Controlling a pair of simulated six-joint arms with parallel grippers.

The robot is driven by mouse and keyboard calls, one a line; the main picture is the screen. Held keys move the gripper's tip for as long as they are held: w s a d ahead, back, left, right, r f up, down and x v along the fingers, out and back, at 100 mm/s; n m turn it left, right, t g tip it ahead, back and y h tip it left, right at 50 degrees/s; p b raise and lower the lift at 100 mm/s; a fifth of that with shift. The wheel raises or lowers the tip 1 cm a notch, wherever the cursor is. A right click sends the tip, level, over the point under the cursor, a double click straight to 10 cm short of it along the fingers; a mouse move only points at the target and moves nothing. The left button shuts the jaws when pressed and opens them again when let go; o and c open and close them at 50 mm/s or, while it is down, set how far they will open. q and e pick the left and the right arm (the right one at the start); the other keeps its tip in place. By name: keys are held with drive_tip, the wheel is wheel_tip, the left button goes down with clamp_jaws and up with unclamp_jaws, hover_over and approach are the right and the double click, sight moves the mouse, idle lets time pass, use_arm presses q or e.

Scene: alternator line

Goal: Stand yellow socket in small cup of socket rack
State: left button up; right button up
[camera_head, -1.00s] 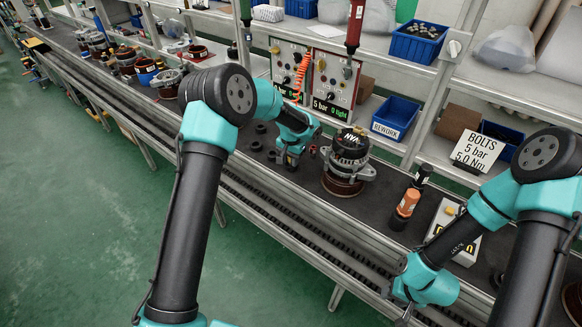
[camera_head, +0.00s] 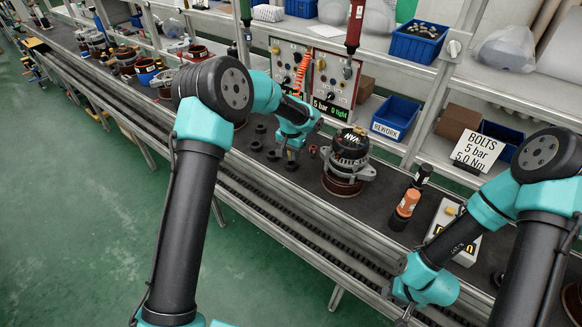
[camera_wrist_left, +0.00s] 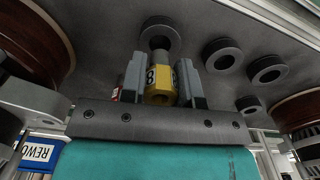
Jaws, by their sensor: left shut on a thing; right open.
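The yellow socket (camera_wrist_left: 159,84), with a dark figure on a pale band, is held between the fingers of my left gripper (camera_wrist_left: 161,88). Its narrow grey end points toward a dark round cup (camera_wrist_left: 160,34) in the left wrist view; whether it touches the cup I cannot tell. Other dark cups of the rack stand to the right (camera_wrist_left: 222,54), (camera_wrist_left: 267,69). In the head view my left gripper (camera_head: 290,153) is low over the cups (camera_head: 271,156); the socket is too small to make out there. My right gripper (camera_head: 405,298) is open and empty at the line's front edge.
An alternator (camera_head: 349,160) on a brown round base stands just right of my left gripper. A small red item (camera_head: 312,151) lies between them. Test panels (camera_head: 333,82) stand behind.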

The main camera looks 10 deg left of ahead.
use_arm(q)
drive_tip(key=shift+r, duration=0.8)
drive_tip(key=shift+r, duration=0.1)
drive_tip(key=shift+r, duration=0.55)
drive_tip(key=shift+f, duration=0.1)
drive_tip(key=shift+f, duration=2.3)
drive_tip(key=shift+f, duration=0.8)
idle(0.3)
drive_tip(key=shift+r, duration=2.55)
